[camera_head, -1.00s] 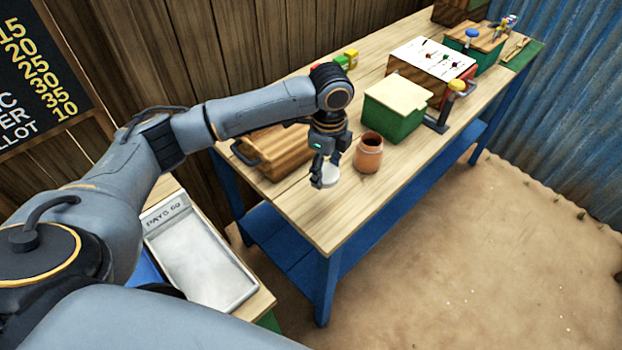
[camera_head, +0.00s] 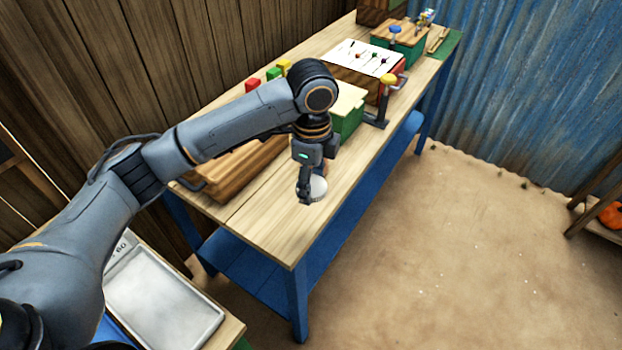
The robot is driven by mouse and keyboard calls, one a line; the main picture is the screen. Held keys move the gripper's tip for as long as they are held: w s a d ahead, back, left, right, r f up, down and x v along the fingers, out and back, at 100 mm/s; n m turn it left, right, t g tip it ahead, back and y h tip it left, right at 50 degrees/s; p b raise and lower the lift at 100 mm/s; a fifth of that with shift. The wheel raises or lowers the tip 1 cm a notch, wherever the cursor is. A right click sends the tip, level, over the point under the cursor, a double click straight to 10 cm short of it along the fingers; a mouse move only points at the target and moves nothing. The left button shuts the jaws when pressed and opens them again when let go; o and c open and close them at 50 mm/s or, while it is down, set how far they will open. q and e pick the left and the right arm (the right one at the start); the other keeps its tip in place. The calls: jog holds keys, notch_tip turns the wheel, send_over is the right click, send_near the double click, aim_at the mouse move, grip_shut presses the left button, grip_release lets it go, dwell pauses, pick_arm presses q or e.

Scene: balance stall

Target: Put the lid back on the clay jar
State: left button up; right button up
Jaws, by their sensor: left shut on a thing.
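My left gripper (camera_head: 307,192) points down over the near part of the wooden table and is shut on a pale round lid (camera_head: 319,188). The lid shows at the right side of the fingers. The clay jar (camera_head: 323,168) is mostly hidden behind my left gripper; only a small orange-brown sliver shows just above the lid in the picture. Its mouth is hidden. I cannot tell the gap between the lid and the jar. My right gripper is not in view.
A green box with a pale lid (camera_head: 348,106) and a dark stand with a yellow top (camera_head: 382,108) are farther along the table (camera_head: 268,226). The table's near corner is clear.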

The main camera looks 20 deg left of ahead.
pick_arm(q)
jog(key=shift+s+a+n, duration=0.35)
jog(key=shift+n, duration=0.35)
jog(key=s+a+n, duration=0.3)
jog(key=s+n, duration=0.3)
jog(key=n, duration=0.3)
jog(key=s+a+r+n, duration=0.1)
jog(key=s+a+n, duration=0.2)
jog(key=s+n, duration=0.3)
jog(key=n, duration=0.2)
jog(key=shift+s+a+n, duration=0.25)
jog(key=shift+s+n, duration=0.05)
jog(key=shift+n, duration=0.1)
